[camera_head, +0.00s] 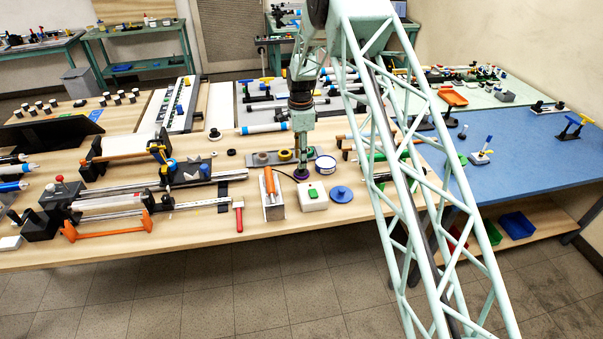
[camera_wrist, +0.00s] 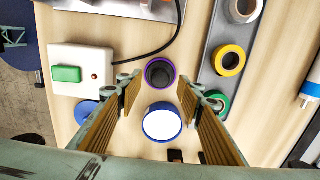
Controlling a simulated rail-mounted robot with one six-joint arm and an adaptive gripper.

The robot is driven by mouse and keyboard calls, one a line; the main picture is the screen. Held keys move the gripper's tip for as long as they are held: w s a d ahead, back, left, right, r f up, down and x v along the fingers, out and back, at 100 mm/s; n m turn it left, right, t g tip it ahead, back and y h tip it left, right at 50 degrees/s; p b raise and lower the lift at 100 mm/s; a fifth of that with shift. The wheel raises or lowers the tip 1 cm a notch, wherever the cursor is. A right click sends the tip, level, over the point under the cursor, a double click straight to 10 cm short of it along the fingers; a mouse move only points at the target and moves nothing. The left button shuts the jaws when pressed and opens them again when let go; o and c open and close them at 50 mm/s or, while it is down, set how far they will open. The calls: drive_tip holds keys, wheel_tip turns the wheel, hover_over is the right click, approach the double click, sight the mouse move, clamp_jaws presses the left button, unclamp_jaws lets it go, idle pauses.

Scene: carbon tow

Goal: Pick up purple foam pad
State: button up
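The purple foam pad (camera_wrist: 173,72) appears as a round purple-rimmed piece with a dark centre, lying on the wooden table in the wrist view. Its purple edge (camera_head: 301,176) shows in the head view, mostly hidden by my gripper. My gripper (camera_head: 302,163) points down over it. In the wrist view my gripper (camera_wrist: 158,86) is open, with one ribbed finger on each side of the pad's line. I see nothing held. The height left between fingertips and pad is hard to tell.
A white, blue-rimmed round tin (camera_wrist: 162,123) sits close beside the pad. A white box with a green button (camera_wrist: 80,71), a blue disc (camera_head: 340,194), a black cable and a grey tray with tape rolls (camera_wrist: 229,61) surround it. An orange-handled tool (camera_head: 269,180) stands left.

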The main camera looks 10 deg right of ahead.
drive_tip(key=shift+f, duration=0.1)
drive_tip(key=shift+f+p, duration=0.3)
drive_tip(key=shift+f, duration=2.2)
drive_tip(key=c, duration=0.8)
